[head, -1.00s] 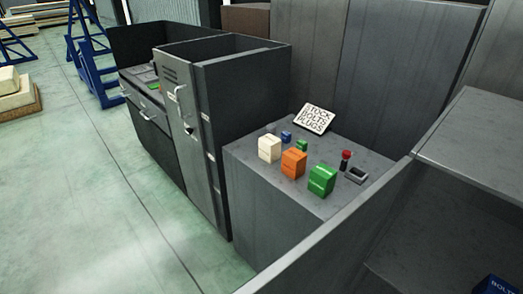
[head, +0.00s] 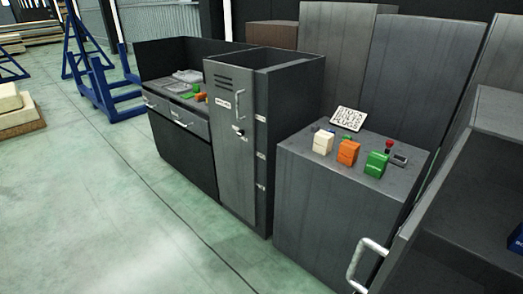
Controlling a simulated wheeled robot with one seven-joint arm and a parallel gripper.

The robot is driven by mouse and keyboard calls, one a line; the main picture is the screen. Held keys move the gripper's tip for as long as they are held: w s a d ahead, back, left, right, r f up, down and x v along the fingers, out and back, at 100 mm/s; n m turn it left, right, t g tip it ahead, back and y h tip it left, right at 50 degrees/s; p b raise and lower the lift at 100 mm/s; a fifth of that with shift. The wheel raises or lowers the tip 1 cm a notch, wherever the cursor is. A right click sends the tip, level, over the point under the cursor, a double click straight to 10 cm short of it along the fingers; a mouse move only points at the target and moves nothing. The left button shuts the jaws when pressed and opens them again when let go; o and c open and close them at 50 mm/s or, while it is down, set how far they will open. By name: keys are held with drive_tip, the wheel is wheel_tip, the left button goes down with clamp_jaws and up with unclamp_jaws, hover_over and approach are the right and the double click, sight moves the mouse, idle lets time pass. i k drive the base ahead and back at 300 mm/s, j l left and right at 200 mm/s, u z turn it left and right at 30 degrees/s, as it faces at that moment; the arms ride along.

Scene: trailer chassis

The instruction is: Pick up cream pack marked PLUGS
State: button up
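A cream pack (head: 323,142) stands on the top of a grey cabinet (head: 300,165), at the left of a row with an orange pack (head: 348,152) and a green pack (head: 377,164). Any marking on the cream pack is too small to read. A white sign (head: 347,120) stands behind the packs; its lettering is blurred now, but it read STOCK BOLTS PLUGS in the earlier view. My gripper is not in view.
A tall grey locker (head: 235,150) stands left of the cabinet, with a drawer bench (head: 180,127) beyond it. A red-knobbed item (head: 389,145) is behind the green pack. Green floor (head: 110,215) is clear at left.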

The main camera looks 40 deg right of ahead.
sight(323, 141)
drive_tip(key=i+j+u, duration=0.2)
drive_tip(key=j+u, duration=0.15)
drive_tip(key=i+j+u, duration=0.5)
drive_tip(key=u, duration=0.2)
drive_tip(key=i+j+z, duration=0.15)
drive_tip(key=i, duration=0.2)
drive_tip(key=i+z, duration=0.15)
drive_tip(key=i, duration=0.25)
drive_tip(key=i+z, duration=0.2)
drive_tip(key=z, duration=0.2)
drive_tip(key=i+z, duration=0.2)
drive_tip(key=z, duration=0.2)
drive_tip(key=i+z, duration=0.2)
drive_tip(key=z, duration=0.2)
drive_tip(key=i+j+z, duration=0.15)
drive_tip(key=z, duration=0.25)
drive_tip(key=i+z, duration=0.3)
drive_tip(key=z, duration=0.15)
drive_tip(key=i+j+z, duration=0.25)
drive_tip(key=z, duration=0.15)
drive_tip(key=i+j+z, duration=0.25)
drive_tip(key=z, duration=0.2)
drive_tip(key=i+j+z, duration=0.2)
drive_tip(key=j+z, duration=0.25)
drive_tip(key=l, duration=0.1)
